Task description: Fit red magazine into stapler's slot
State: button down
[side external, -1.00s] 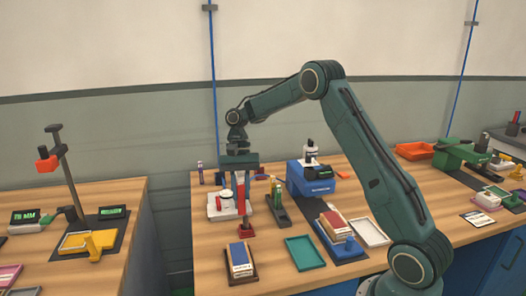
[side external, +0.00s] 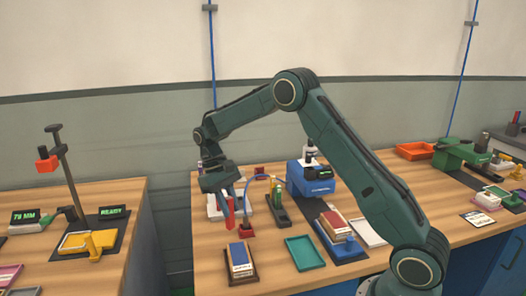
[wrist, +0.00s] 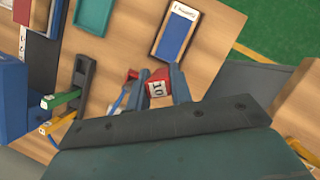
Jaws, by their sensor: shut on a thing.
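My gripper (wrist: 158,82) is shut on a red magazine (wrist: 157,89) with a white label reading 10. In the side external view the magazine (side external: 229,212) hangs tilted from my gripper (side external: 226,196), above the table's left part. A small red block (side external: 246,231) stands on the table just right of the magazine. It shows partly behind the jaws in the wrist view (wrist: 132,75). A dark long device (side external: 279,212), perhaps the stapler, lies farther right, apart from the magazine. In the wrist view the device (wrist: 81,85) is at the left. I cannot make out its slot.
Green and yellow upright pieces (wrist: 60,98) stand near the dark device. A blue machine (side external: 311,178) stands to the right. A wooden tray with a blue pack (side external: 240,257) and an empty teal tray (side external: 305,253) lie in front. A white stand is partly hidden behind my gripper.

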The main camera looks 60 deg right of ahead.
jog(key=shift+w+d+r+n+h, duration=0.1)
jog(key=shift+w+d+n+h, duration=0.1)
jog(key=shift+d+n, duration=0.3)
jog(key=shift+w+d+n+h, duration=0.1)
jog(key=shift+d+n+h, duration=0.1)
jog(key=shift+d+n, duration=0.3)
jog(key=s+d+r+n+h, duration=0.1)
jog(key=s+d+r+n, duration=0.25)
jog(key=d, duration=0.65)
jog(key=s+d+r+n+t+h, duration=0.15)
jog(key=s+d+r, duration=0.35)
jog(key=d, duration=0.5)
jog(key=s+d+r+n+h, duration=0.1)
jog(key=s+d+r+n, duration=0.3)
jog(key=d, duration=0.5)
jog(key=shift+y, duration=0.25)
jog(key=shift+w+d+f, duration=0.1)
jog(key=shift+f, duration=1.85)
jog(key=shift+w+d+f, duration=0.1)
jog(key=shift+f, duration=1.85)
jog(key=shift+a+f, duration=0.1)
jog(key=c, duration=1.3)
grip_release()
jog(key=shift+o, duration=0.2)
